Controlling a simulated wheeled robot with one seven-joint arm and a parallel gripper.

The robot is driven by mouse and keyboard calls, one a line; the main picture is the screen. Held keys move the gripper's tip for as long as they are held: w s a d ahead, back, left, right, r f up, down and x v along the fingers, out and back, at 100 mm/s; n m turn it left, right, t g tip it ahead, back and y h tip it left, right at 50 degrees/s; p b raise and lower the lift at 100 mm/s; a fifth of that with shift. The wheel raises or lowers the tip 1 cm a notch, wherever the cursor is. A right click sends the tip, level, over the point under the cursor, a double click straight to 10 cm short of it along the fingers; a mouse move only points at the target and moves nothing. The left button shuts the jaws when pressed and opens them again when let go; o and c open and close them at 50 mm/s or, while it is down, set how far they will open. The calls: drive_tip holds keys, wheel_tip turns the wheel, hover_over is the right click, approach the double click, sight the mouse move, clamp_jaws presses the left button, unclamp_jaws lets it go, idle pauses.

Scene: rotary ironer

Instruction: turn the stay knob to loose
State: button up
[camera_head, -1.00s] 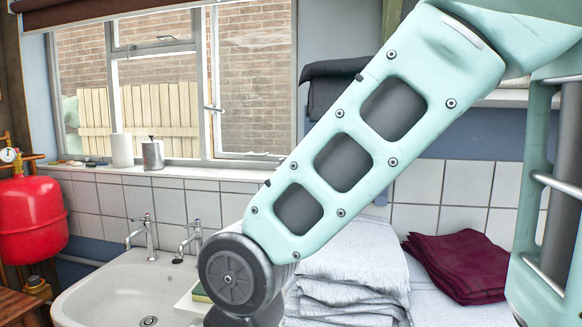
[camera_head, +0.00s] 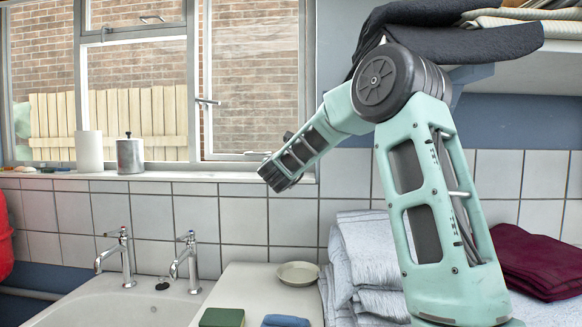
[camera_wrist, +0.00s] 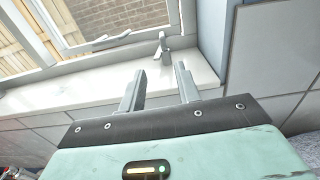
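The likely stay knob is a small grey metal fitting (camera_wrist: 162,48) at the foot of the window frame, by the sill in the wrist view. Its turned position is too small to read. In the head view the fingers are hidden behind the dark end of my arm.
The white sill (camera_head: 225,176) runs under the window, with a metal canister (camera_head: 130,156) and a white roll (camera_head: 89,152) on it. Below are two taps (camera_head: 122,258), a small dish (camera_head: 298,273) and folded towels (camera_head: 365,260). A shelf (camera_head: 560,30) overhangs at right.

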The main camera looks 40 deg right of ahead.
drive_tip(key=p+x, duration=0.5)
drive_tip(key=x, duration=1.1)
drive_tip(key=shift+s+d+r+p, duration=0.15)
drive_tip(key=shift+s+p, duration=0.1)
drive_tip(key=shift+p, duration=0.15)
drive_tip(key=shift+x, duration=0.8)
drive_tip(key=shift+f, duration=0.2)
clamp_jaws()
